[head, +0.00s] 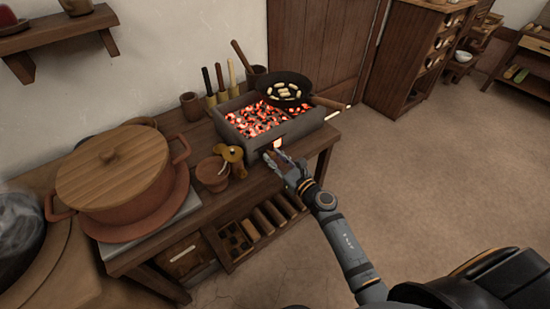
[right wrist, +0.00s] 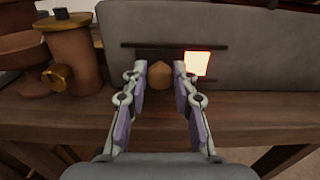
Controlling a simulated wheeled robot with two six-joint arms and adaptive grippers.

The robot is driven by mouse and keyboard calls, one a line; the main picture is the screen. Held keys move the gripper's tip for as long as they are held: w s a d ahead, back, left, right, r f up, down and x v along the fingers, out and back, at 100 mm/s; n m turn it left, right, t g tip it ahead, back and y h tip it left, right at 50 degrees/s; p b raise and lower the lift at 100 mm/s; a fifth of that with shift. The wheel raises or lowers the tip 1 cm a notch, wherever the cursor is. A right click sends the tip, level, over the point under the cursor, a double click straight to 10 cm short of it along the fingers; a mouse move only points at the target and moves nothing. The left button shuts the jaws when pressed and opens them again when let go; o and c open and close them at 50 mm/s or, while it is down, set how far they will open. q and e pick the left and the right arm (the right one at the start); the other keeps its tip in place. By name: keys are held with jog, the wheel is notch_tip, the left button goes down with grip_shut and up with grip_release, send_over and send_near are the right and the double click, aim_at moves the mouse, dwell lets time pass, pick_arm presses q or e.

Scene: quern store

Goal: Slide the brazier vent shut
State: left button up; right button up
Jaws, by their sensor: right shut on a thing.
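The brazier (head: 297,128) is a grey box of glowing coals on the wooden bench, and its front wall fills the upper right wrist view (right wrist: 260,55). Its vent has dark rails above and below a dark sliding plate (right wrist: 148,55). A bright opening (right wrist: 198,63) shows to the right of the plate, so the vent stands partly open; the glow also shows in the head view (head: 278,143). My right gripper (head: 276,160) is at the vent, shut on the round brown knob (right wrist: 159,76), which sits between its fingertips. My left gripper is not in view.
A pan (head: 287,90) rests on the brazier's back right. A brass-fitted wooden mill (head: 234,160) and a small pot (head: 213,173) stand close left of the vent. A large lidded pot (head: 125,175) is farther left. Open floor lies to the right.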

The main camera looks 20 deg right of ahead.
grip_shut()
jog(key=d, duration=0.1)
jog(key=w+d+b, duration=0.1)
jog(key=d, duration=0.1)
jog(key=shift+w+d+f+b, duration=0.15)
jog(key=shift+d+f+b, duration=0.05)
jog(key=shift+d+b, duration=0.1)
jog(key=shift+w+d+r, duration=0.1)
jog(key=shift+w+d, duration=0.05)
jog(key=shift+d, duration=0.2)
jog(key=shift+r, duration=0.15)
jog(key=o, duration=0.6)
grip_release()
jog(key=o, duration=0.3)
jog(key=shift+d, duration=0.15)
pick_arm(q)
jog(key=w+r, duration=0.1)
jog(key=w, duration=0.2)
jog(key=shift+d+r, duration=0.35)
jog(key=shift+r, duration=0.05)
